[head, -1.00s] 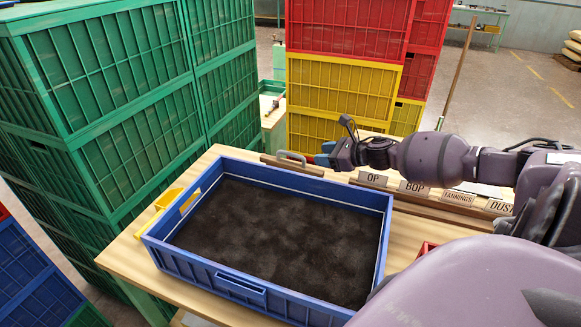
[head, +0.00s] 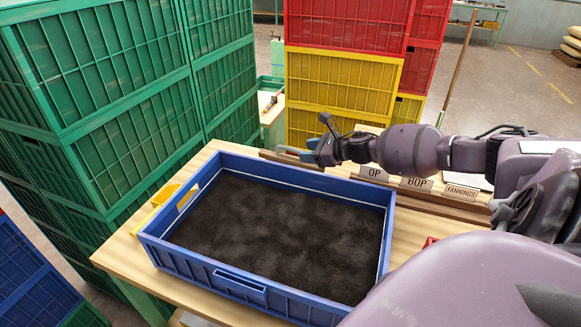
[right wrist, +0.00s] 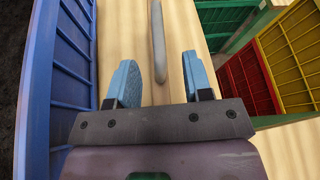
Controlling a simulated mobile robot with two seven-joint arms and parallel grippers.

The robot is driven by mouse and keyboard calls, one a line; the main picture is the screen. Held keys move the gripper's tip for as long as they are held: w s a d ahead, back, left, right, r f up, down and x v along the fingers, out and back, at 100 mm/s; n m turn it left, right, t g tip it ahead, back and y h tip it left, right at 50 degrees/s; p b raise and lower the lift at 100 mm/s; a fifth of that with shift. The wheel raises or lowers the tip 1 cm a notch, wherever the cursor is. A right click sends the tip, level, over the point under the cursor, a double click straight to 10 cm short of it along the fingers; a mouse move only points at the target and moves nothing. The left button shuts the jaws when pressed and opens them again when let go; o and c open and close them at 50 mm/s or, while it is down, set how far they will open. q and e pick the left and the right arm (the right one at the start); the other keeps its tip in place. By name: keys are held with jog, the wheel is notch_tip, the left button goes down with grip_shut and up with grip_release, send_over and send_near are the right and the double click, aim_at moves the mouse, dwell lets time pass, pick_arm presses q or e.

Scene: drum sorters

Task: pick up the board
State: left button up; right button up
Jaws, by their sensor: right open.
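A long, thin brown wooden strip (head: 268,156), which looks like the board, lies on the table behind the blue crate. A grey bar handle (head: 286,150) shows at its left part; I cannot tell how they join. My right gripper (head: 308,145) is open at the handle's right side, low behind the crate's back wall. In the right wrist view, the handle (right wrist: 157,40) points in between the two open blue fingers (right wrist: 158,80), and no finger visibly touches it. The arm hides part of the strip. My left gripper is not in view.
The blue crate (head: 263,284) of dark loose material fills the table's middle, its wall close beside the right gripper. Name signs (head: 417,184) stand to the right. A yellow scoop (head: 160,197) sits left of the crate. Green, yellow and red crates are stacked behind.

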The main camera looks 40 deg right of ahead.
aim_at(296, 151)
jog(key=shift+x, duration=2.35)
jog(key=shift+a+r, duration=0.1)
grip_shut()
